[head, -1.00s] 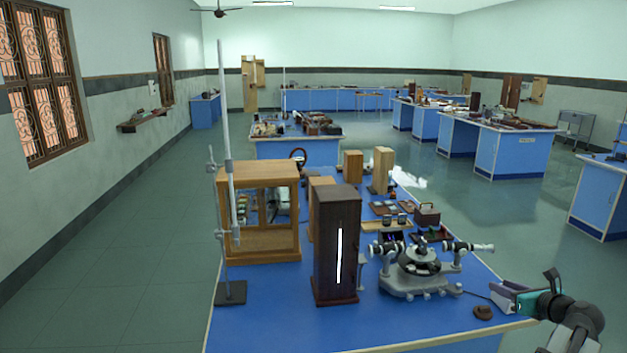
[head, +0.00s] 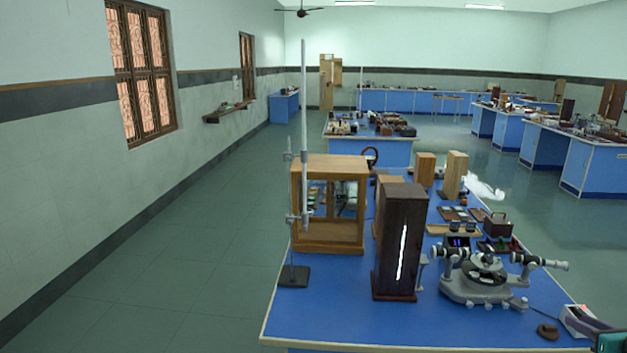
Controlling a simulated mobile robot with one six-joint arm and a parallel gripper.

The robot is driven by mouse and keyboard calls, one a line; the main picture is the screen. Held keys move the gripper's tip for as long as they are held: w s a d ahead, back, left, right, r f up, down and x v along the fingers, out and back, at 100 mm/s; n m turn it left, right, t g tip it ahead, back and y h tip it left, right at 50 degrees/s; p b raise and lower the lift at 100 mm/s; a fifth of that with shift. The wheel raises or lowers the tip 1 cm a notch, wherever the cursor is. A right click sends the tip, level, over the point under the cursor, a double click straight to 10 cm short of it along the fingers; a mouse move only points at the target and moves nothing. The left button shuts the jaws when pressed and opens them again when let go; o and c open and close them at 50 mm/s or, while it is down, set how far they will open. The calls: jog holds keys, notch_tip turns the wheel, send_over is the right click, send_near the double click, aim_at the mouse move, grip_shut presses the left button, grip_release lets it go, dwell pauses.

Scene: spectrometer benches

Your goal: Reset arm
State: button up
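My gripper (head: 578,320) shows at the bottom right corner of the head view, beside the right front part of the near blue bench (head: 340,322). Only its pale grey end with a small red spot and a teal part (head: 608,342) behind it are in the frame; the rest of my arm is cut off by the frame edge. I cannot tell whether the fingers are open or shut, and no held object is distinguishable. A small dark brown rounded object (head: 548,331) lies on the bench just left of the gripper.
A grey spectrometer (head: 485,285) stands just left of and behind my gripper. A tall dark lamp box (head: 402,245) with a bright slit, a wooden glass case (head: 330,250) and a metal stand (head: 294,276) stand further left. The floor (head: 190,270) left of the bench is clear.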

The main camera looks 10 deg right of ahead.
jog(key=w+a+f+n+g+y, duration=0.2)
jog(key=w+a+f+n, duration=0.25)
jog(key=a+f, duration=0.4)
jog(key=w+a+f+n+g+y+b, duration=0.15)
jog(key=w+a+f+n, duration=0.3)
jog(key=a+f, duration=0.45)
jog(key=w+a+f+n+g+y+p, duration=0.1)
jog(key=w+a+f+n+g+y, duration=0.25)
jog(key=a+f, duration=0.55)
jog(key=w+a+f+n+g, duration=0.1)
jog(key=a+f+n, duration=0.5)
jog(key=a, duration=0.7)
jog(key=s+a+f+n+g+b, duration=0.1)
jog(key=s+a+f+n+g, duration=0.2)
jog(key=s+a+f+n, duration=0.45)
jog(key=s+a+f+n+g+b, duration=0.1)
jog(key=s+a+f+n+g, duration=0.3)
jog(key=a, duration=0.6)
jog(key=s+a+f+n+g+h, duration=0.1)
jog(key=s+a+f+n, duration=0.2)
jog(key=s, duration=0.3)
jog(key=s+a+f+n+g+h, duration=0.2)
jog(key=s+a+f+n, duration=0.2)
jog(key=s+f+n, duration=0.1)
jog(key=shift+s+a+n, duration=0.3)
jog(key=shift+s+n, duration=0.3)
jog(key=shift+s, duration=0.45)
jog(key=shift+d, duration=0.15)
